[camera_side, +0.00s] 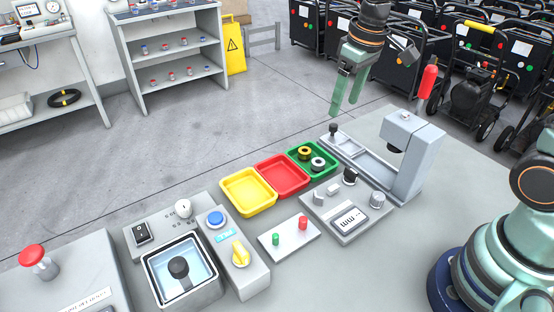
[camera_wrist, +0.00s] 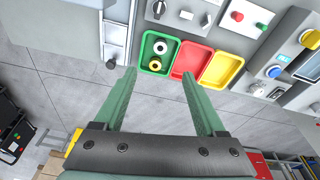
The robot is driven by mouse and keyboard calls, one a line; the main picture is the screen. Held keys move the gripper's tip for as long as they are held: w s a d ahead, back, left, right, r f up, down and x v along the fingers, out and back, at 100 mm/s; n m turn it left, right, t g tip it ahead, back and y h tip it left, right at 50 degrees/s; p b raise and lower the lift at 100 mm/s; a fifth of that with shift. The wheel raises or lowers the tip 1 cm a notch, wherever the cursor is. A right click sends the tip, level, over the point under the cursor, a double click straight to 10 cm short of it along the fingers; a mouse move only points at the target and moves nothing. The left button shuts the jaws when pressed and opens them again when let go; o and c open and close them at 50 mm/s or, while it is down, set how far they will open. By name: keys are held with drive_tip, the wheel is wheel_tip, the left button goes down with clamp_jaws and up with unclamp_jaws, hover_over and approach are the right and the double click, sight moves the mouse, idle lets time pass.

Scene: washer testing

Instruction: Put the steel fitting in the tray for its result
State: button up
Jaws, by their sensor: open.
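The steel fitting (camera_side: 318,164) is a silver ring with a dark hole. It lies in the green tray (camera_side: 329,174), beside a brass-coloured fitting (camera_side: 305,152). The wrist view also shows the steel fitting (camera_wrist: 160,47) and the brass one (camera_wrist: 155,65) inside the green tray (camera_wrist: 146,52). A red tray (camera_side: 283,187) and a yellow tray (camera_side: 249,206) stand next to it in a row, both empty. My gripper (camera_side: 346,107) is open and empty, raised above and behind the green tray. In the wrist view its fingers (camera_wrist: 158,73) point toward that tray.
A grey test stand (camera_side: 418,150) with a red-handled lever rises right of the green tray. A panel with knobs and a meter (camera_side: 349,218) lies in front. A water bath (camera_side: 181,272) and switch boxes stand at the left.

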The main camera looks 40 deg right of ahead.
drive_tip(key=s+r+m+t, duration=0.2)
drive_tip(key=s+r+t, duration=0.1)
drive_tip(key=s, duration=0.7)
drive_tip(key=shift+d+r+t, duration=0.3)
drive_tip(key=shift+r, duration=0.25)
idle(0.5)
